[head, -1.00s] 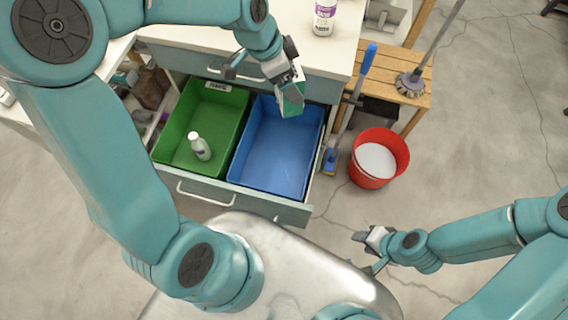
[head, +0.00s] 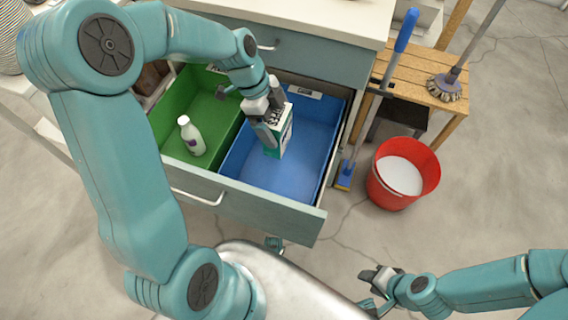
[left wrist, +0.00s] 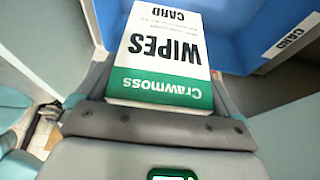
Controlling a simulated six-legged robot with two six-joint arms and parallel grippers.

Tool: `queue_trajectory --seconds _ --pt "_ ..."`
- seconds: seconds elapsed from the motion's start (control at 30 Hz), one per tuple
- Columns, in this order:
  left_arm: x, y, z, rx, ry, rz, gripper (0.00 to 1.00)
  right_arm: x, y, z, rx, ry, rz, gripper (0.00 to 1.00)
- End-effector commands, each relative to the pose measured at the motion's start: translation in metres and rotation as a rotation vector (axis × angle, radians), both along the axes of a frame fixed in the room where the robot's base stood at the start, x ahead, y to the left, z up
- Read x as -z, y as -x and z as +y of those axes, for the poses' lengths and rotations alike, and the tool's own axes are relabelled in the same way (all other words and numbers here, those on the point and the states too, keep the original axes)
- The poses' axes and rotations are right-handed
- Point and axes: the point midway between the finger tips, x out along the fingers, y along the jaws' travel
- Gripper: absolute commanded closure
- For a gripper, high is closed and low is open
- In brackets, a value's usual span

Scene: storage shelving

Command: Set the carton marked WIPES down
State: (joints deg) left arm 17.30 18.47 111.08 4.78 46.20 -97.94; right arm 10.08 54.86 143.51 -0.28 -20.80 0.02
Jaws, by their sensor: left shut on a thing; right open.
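The carton marked WIPES (left wrist: 158,50) is white with a green band and also reads Crawmoss and CARD. My left gripper (head: 266,122) is shut on it. In the head view the carton (head: 283,139) is over or inside the blue bin (head: 318,150), towards that bin's left side. Whether its lower end touches the bin floor I cannot tell. The blue bin's label reads CARD in the left wrist view (left wrist: 290,42). My right gripper (head: 378,283) is open and empty, low at the right, away from the drawer.
A green bin (head: 173,140) with a white bottle (head: 191,136) stands beside the blue bin in the open drawer (head: 240,203). A red bucket (head: 380,185), a blue-handled brush (head: 376,100) and a wooden bench (head: 404,78) are to the right. Floor in front is clear.

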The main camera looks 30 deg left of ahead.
Motion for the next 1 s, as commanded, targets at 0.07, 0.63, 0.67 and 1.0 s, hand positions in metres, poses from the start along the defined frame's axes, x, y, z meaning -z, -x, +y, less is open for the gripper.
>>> queue_trajectory --seconds 0.07,0.63,0.67,1.0 --pt "0.024 0.002 -0.001 0.0 0.002 0.007 0.35 0.008 0.0 0.0 0.0 0.0 0.0 0.57" --pt "0.147 0.001 -0.002 -0.001 -0.001 0.002 0.35 0.04 0.0 0.0 0.0 0.0 0.0 0.57" --pt "0.149 0.001 -0.002 -0.001 -0.001 0.002 0.35 0.04 0.0 0.0 0.0 0.0 0.0 0.57" --pt "0.191 0.001 -0.002 -0.001 -0.001 0.002 0.35 0.052 0.0 0.0 0.0 0.0 0.0 0.57"
